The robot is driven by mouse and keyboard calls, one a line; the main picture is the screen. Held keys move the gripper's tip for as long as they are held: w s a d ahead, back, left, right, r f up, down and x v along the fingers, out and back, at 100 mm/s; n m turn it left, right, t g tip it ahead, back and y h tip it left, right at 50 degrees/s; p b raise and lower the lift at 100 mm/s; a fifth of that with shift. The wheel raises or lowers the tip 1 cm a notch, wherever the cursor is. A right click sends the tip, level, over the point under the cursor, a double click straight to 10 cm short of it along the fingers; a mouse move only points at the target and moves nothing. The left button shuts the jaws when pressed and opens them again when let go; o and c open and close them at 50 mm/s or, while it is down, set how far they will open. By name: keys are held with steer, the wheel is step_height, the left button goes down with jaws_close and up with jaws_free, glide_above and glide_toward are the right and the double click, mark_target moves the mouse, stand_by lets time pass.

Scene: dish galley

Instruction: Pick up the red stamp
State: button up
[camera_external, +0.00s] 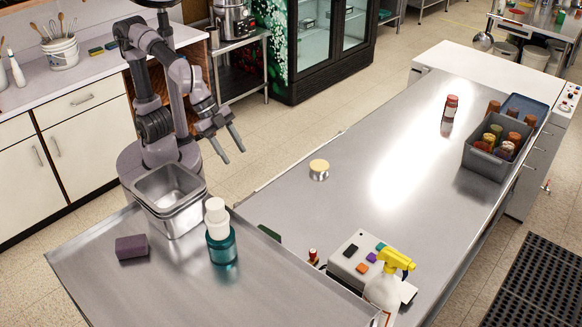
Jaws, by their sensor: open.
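A small upright object with a red top (313,255) stands on the steel counter, just left of a pale box. It looks like the red stamp, but it is too small to be sure. Its right side is close to the box, and I cannot tell whether they touch. My gripper (234,156) is open and empty. It hangs in the air beyond the counter's left edge, above and left of the red-topped object and well away from it.
The pale box (346,263) bears coloured pads, with a yellow-headed spray bottle (385,285) beside it. A teal bottle (221,246), steel pans (172,222) and a purple sponge (131,248) stand left. A yellow-topped round item (319,167) stands mid-counter. The counter's middle is mostly clear.

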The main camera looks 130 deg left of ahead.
steer(key=w+f+n, duration=0.1)
steer(key=w+f, duration=0.2)
steer(key=w, duration=0.7)
steer(key=n, duration=0.2)
glide_toward(312, 251)
steer(key=shift+n, duration=0.3)
steer(key=b+x, duration=0.5)
steer(key=x, duration=0.6)
steer(key=shift+s, duration=0.1)
steer(key=shift+r, duration=0.1)
jaws_close()
